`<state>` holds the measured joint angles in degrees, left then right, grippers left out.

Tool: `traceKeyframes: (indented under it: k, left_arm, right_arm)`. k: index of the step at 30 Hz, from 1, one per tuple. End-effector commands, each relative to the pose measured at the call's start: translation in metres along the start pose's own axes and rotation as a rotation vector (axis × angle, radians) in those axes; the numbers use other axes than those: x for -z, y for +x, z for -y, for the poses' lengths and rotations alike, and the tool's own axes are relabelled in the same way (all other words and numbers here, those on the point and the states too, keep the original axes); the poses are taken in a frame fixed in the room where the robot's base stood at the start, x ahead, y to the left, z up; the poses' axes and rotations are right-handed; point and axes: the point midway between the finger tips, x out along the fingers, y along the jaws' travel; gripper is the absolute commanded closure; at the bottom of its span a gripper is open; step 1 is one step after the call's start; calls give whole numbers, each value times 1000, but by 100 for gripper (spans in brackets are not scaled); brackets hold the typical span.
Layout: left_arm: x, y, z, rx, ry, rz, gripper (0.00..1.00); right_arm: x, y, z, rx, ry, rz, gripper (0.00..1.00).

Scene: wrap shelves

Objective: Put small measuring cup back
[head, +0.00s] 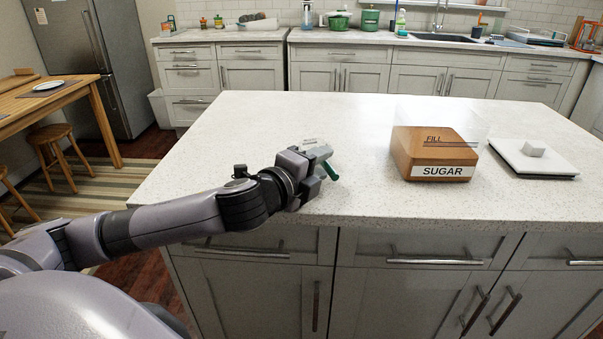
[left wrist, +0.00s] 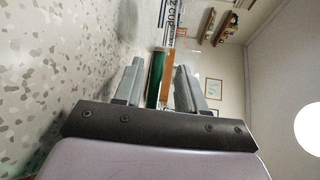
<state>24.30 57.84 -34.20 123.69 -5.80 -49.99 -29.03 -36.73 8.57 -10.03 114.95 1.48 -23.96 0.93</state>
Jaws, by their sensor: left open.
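A small green piece (head: 331,172) shows at the fingertips of my left gripper (head: 320,160), low over the white island counter; it may be part of the measuring cup, but most of it is hidden. In the left wrist view a green strip (left wrist: 154,76) lies between the two open fingers of my left gripper (left wrist: 159,82). I cannot tell whether either finger touches it. My right gripper is not in view.
A wooden box labelled SUGAR (head: 436,152), with a clear upper part marked FILL, stands right of the gripper on the counter (head: 240,130). A flat white square (head: 534,157) with a small white block (head: 535,149) lies further right. The counter between gripper and box is clear.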

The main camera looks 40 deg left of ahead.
Motion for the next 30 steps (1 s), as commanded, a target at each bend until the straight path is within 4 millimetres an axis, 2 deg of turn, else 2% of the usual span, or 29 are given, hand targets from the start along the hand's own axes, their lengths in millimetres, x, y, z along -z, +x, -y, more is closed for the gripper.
traceKeyframes:
  k: [17,19,24,30]
  left_arm:
    - [1,-88,-3,-4,7,-4,60]
    - [-1,-92,4,-7,0,1,60]
    - [-1,-100,3,-8,-1,5,60]
    - [-1,-110,2,-6,-1,2,60]
  right_arm:
    - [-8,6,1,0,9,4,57]
    - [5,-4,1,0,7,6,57]
    - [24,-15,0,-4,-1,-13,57]
    - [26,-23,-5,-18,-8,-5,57]
